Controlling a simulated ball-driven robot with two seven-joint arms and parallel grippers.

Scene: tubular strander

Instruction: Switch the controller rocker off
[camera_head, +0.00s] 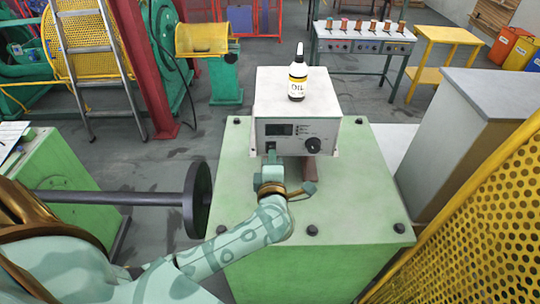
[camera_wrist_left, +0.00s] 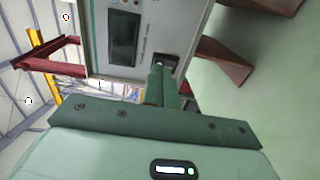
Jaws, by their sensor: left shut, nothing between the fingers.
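The controller (camera_head: 295,98) is a pale box with a dark display (camera_head: 279,129) and a round black knob (camera_head: 313,145) on its front. Its small black rocker (camera_head: 271,146) sits below the display, at the lower left of the front. My left gripper (camera_head: 271,157) is shut and empty, with its fingertips at or just below the rocker. In the left wrist view, the fingertips (camera_wrist_left: 158,68) overlap the edge of the dark rocker (camera_wrist_left: 168,60). I cannot tell whether they touch it or which way it is tipped. My right gripper is out of view.
An oil bottle (camera_head: 297,75) stands on the controller. The controller rests on brown supports (camera_head: 309,168) above a green bench (camera_head: 345,205) with dark bolts. A dark spool flange (camera_head: 197,199) is left of the bench. A yellow perforated guard (camera_head: 495,205) stands at right.

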